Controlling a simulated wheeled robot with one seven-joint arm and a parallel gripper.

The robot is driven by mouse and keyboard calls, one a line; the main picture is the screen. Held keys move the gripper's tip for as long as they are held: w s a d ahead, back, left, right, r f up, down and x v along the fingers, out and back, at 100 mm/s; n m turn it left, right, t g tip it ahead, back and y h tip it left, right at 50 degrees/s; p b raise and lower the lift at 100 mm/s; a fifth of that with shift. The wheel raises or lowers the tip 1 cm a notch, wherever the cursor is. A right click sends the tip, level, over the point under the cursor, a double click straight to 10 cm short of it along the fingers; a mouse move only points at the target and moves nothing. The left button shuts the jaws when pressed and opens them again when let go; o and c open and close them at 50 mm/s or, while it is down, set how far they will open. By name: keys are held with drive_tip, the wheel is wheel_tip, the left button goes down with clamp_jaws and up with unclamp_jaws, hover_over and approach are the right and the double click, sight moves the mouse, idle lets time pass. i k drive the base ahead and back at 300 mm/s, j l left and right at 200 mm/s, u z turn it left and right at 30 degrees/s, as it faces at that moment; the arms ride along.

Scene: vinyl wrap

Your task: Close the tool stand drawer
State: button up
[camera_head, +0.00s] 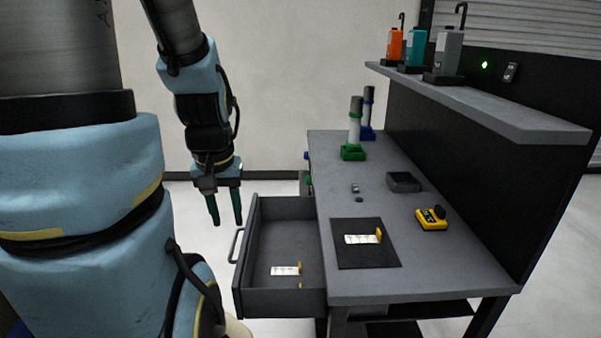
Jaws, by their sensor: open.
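The tool stand is a grey workbench (397,272) with a black back panel. Its drawer (274,301) is pulled well out to the left, with a pale bar handle (238,244) on its front. Inside the drawer lie a white card-like item (285,271) with a yellow end and a small yellow piece (300,286). My gripper (226,222) hangs pointing down, left of the drawer's far end and near the handle. Its two dark green fingers are apart with nothing between them. It appears clear of the drawer.
On the bench are a black mat (350,260) with a white and yellow item (362,239), a yellow tool (432,219), a dark tray (404,182) and two cylinders in green (354,132) and blue holders (368,112). Bottles (449,52) stand on the shelf (480,104). The floor left of the drawer looks clear.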

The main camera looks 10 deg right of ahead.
sight(280, 231)
drive_tip(key=k+j+u, duration=0.1)
drive_tip(key=j+u, duration=0.25)
drive_tip(key=k+j+u, duration=0.1)
drive_tip(key=j+u, duration=0.65)
